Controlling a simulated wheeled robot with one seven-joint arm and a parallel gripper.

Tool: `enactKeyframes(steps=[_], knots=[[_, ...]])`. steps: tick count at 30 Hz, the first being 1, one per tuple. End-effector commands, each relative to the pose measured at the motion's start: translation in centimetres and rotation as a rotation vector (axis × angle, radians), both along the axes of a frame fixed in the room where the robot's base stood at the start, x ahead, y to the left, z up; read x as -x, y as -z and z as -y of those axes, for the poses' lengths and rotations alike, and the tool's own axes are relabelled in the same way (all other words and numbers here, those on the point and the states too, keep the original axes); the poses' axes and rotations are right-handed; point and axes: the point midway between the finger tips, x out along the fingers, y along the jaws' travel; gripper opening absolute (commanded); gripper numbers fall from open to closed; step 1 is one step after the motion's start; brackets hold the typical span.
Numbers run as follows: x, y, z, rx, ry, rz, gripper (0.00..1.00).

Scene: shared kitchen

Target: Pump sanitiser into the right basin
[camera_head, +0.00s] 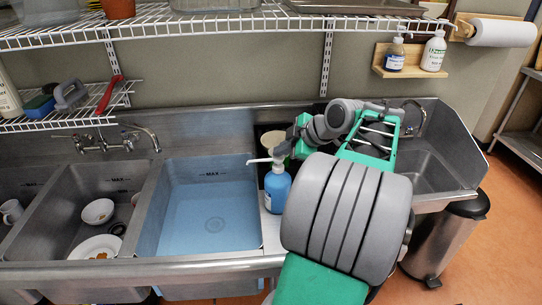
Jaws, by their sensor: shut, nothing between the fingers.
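A blue pump bottle (277,190) with a white pump head stands upright on the narrow steel strip right of the middle basin (207,175). Its spout points left toward that basin, which looks filled with blue liquid. My gripper (284,150) is shut and empty, at the pump head's top right. I cannot tell whether it touches the head. A further basin (432,172) on the far right is partly hidden by my arm. The left basin (75,212) holds a bowl (97,211) and a plate (96,248).
A wire shelf (235,27) runs above the sink. A small wall shelf (409,73) holds two other pump bottles. A faucet (130,138) stands behind the left basins. A bin (445,235) stands at the right. A pale container (273,145) sits behind the blue bottle.

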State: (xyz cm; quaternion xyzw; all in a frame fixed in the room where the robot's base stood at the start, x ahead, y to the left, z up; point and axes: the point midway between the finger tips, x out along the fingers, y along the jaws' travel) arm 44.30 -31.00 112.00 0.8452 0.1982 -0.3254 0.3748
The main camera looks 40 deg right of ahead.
Motion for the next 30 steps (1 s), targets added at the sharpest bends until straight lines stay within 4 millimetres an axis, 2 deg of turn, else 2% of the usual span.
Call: enactKeyframes(steps=[17,30], knots=[[0.0,-1.2,0.0,-0.001,0.000,-0.001,0.00],[0.0,-6.3,0.0,0.000,0.000,-0.001,0.00]])
